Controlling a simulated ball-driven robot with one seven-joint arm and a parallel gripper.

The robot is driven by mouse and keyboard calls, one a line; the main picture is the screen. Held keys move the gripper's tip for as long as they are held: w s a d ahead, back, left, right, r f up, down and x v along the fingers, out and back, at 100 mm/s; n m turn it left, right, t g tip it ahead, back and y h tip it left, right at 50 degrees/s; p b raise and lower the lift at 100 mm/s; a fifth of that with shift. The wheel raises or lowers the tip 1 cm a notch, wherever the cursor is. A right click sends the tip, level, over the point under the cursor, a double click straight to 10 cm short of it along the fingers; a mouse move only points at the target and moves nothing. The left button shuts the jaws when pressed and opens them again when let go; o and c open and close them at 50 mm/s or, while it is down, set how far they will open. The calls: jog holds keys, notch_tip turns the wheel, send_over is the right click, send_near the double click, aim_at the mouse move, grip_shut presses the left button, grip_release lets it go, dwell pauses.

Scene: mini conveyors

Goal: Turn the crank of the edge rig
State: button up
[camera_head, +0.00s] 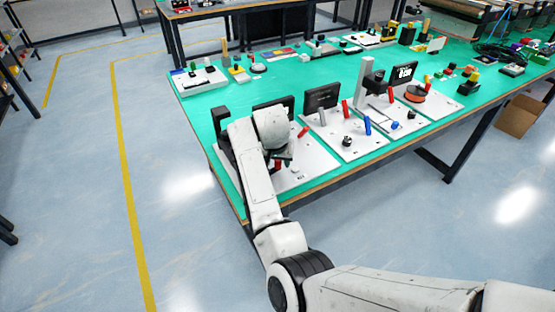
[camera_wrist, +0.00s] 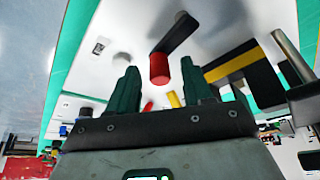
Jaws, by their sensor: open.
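The crank in the wrist view has a black arm (camera_wrist: 178,34) and a red cylindrical handle (camera_wrist: 160,70). It is mounted on a white panel (camera_wrist: 135,25). My gripper (camera_wrist: 159,67) is open, with its two dark green fingers apart. The red handle shows in the gap between the fingertips; I cannot tell whether it lies within their reach or just beyond, and no contact is clear. In the head view my arm covers most of the leftmost white rig panel (camera_head: 318,158) and the crank; my gripper (camera_head: 284,160) is mostly hidden there.
A yellow-and-black striped block (camera_wrist: 235,62) and a metal rod (camera_wrist: 290,50) stand right of the crank. Further rig panels (camera_head: 345,142) with red and blue levers and black screens (camera_head: 321,97) line the green table (camera_head: 290,72). The floor left of the table is clear.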

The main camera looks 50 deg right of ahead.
jog(key=shift+c, duration=0.4)
grip_shut()
jog(key=shift+w+d+r+n+y+p, duration=0.2)
jog(key=shift+r+n+y+p, duration=0.1)
jog(key=shift+n+p, duration=0.75)
jog(key=shift+w+a+f+n+t+y+p, duration=0.1)
jog(key=shift+w+n+t+y+p, duration=0.25)
jog(key=shift+n+p, duration=0.45)
jog(key=shift+w+f+n+t, duration=0.15)
jog(key=shift+w+n+t, duration=0.1)
jog(key=shift+n, duration=0.2)
jog(key=shift+o, duration=0.4)
grip_release()
